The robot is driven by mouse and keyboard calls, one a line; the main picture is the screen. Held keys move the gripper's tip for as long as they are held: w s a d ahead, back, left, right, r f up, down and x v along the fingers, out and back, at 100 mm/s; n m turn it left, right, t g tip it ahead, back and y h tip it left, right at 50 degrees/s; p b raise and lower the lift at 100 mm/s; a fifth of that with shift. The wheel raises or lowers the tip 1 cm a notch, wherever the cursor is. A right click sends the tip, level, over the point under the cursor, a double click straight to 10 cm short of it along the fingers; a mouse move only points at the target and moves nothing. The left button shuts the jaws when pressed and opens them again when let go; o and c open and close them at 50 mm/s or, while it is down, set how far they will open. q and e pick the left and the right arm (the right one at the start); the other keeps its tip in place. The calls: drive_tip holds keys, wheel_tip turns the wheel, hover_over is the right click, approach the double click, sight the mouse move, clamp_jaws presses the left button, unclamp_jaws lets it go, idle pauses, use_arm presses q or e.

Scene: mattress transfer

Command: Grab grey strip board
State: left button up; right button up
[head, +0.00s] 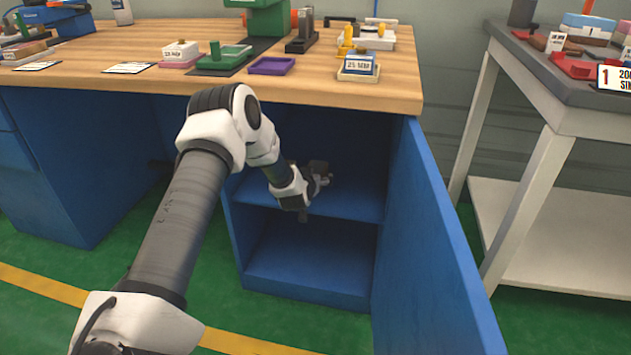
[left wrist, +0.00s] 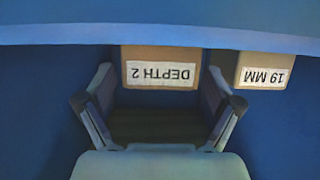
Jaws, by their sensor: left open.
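My left gripper (head: 318,176) reaches into the open blue cabinet, just above its middle shelf. In the left wrist view the gripper (left wrist: 158,95) is open, with one finger at each side. A dark, flat, strip-like patch (left wrist: 155,125) lies between the fingers; I cannot tell whether it is the grey strip board. Past the fingertips is a tan block (left wrist: 160,74) with an upside-down "DEPTH 2" label. No grey strip board is clearly seen in the head view. My right gripper is not in view.
A second tan block labelled "19 MM" (left wrist: 262,72) sits to the right. The blue cabinet door (head: 425,230) stands open at the right. The wooden worktop (head: 330,88) above holds many small items. A grey side table (head: 540,80) stands at the right.

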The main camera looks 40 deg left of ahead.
use_arm(q)
drive_tip(key=shift+r, duration=0.1)
drive_tip(key=c, duration=1.3)
drive_tip(key=shift+r, duration=0.1)
